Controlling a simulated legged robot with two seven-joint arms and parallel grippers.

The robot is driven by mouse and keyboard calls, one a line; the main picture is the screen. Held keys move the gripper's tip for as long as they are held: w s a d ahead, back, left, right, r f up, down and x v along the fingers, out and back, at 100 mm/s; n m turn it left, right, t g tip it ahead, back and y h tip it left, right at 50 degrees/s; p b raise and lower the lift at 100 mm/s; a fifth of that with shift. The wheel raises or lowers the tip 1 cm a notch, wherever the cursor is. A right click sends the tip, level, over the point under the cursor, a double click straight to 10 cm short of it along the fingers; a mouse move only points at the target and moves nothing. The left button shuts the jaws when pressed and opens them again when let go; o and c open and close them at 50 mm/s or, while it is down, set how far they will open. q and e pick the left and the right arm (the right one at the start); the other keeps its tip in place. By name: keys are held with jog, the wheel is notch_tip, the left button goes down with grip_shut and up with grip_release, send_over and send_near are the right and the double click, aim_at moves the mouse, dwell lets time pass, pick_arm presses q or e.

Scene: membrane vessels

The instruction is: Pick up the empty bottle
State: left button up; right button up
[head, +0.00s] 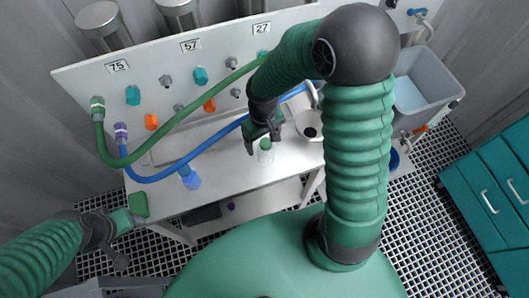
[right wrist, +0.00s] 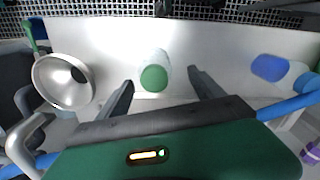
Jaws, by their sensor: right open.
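A pale, clear-looking bottle with a green cap (head: 265,156) stands upright on the white bench, just below my right gripper (head: 263,142) in the head view. In the right wrist view this bottle (right wrist: 153,76) shows between the two spread fingers of the right gripper (right wrist: 160,82), with space on both sides. The right gripper is open and empty. A second bottle with blue contents (head: 190,179) stands farther left on the bench; it also shows in the right wrist view (right wrist: 272,68). My left gripper (head: 120,222) is at the bench's left front corner; its fingers are unclear.
A blue hose (head: 185,163) and a green hose (head: 180,117) arch over the bench. A metal funnel (right wrist: 62,80) is left of the green-capped bottle in the wrist view. A grey tub (head: 425,88) is at the right.

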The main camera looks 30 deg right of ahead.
aim_at(266, 151)
jog(key=f, duration=0.5)
jog(key=shift+s+d+b, duration=0.35)
jog(key=shift+d+b, duration=0.05)
jog(key=shift+w+f, duration=0.15)
jog(key=shift+f, duration=0.2)
jog(key=shift+r, duration=0.1)
jog(key=c, duration=1.5)
jog(key=shift+r, duration=0.1)
